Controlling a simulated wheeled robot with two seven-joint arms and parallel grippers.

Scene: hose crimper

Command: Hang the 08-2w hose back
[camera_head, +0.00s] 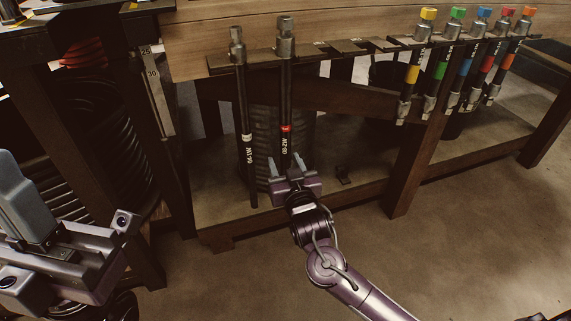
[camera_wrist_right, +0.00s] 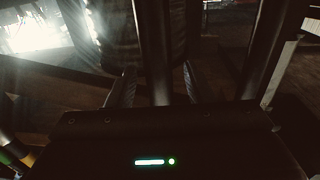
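The 08-2w hose (camera_head: 285,105) is black with a red band and a metal top fitting. It hangs upright at the rack (camera_head: 330,49), its fitting at rack height. My right gripper (camera_head: 286,164) is at the hose's lower end, one finger on each side. In the right wrist view, the dark hose (camera_wrist_right: 154,45) passes between the fingers, with a gap on both sides, so the gripper is open. The hose's lowest part is hidden behind the gripper. My left gripper (camera_head: 22,195) is at the left edge, away from the rack; its finger gap is unclear.
Another black hose (camera_head: 242,110) with a white label hangs just left. Several hoses with coloured caps (camera_head: 458,65) hang at the right. Empty rack slots (camera_head: 350,45) lie between. A wooden leg (camera_head: 408,165) and lower shelf (camera_head: 225,195) are close; the floor (camera_head: 470,245) is open.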

